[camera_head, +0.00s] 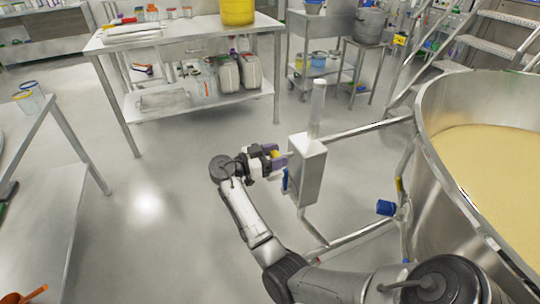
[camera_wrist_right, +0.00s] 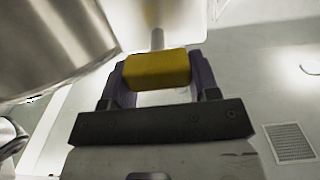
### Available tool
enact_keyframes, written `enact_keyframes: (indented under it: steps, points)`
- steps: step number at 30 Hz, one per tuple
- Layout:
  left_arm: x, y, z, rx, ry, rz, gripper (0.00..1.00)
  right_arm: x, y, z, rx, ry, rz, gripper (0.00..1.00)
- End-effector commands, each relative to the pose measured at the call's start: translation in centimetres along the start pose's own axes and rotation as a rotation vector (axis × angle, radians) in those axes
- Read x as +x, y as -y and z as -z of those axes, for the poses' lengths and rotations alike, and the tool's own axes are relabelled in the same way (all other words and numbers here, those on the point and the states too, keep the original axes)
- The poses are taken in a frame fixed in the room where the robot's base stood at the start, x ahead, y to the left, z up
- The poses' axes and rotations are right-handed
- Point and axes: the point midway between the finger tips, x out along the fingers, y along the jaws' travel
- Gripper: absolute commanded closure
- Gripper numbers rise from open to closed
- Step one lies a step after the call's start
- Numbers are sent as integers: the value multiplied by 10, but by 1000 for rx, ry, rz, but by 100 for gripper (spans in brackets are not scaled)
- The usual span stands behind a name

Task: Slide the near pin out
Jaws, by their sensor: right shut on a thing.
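My right gripper (camera_head: 275,158) reaches from the front to the left side of the grey metal box (camera_head: 308,170) on the frame beside the big vessel. In the wrist view its purple fingers are shut on the yellow handle (camera_wrist_right: 157,69) of the near pin, one on each side. A thin metal rod (camera_wrist_right: 157,40) shows beyond the handle; how deep it sits in the box I cannot tell. In the head view the fingers mostly hide the handle. My left gripper is not in view.
A large steel vessel (camera_head: 431,150) of pale powder stands at the right. A blue part (camera_head: 385,208) sticks out from its frame. A blue piece (camera_head: 285,181) hangs by the box. A steel table (camera_head: 190,38) stands behind. The floor left of my arm is clear.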

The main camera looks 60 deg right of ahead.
Motion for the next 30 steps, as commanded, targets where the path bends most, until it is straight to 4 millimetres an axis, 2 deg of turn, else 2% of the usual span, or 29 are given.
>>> enact_keyframes:
  steps: [4, 5, 12, 23, 26, 30]
  points:
    - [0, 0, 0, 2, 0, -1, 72, -3, 0, 0, 0, -2, 6, 87]
    - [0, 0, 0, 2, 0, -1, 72, -3, 0, 1, 0, -2, 7, 44]
    - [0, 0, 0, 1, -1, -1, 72, -3, 0, 0, 0, -2, 6, 21]
    - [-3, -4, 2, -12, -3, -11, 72, -8, 0, 1, -1, -1, 7, 19]
    - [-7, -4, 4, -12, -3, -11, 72, -20, 1, 2, -2, -1, 8, 19]
    - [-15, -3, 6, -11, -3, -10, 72, -48, 0, 3, -3, 0, 9, 19]
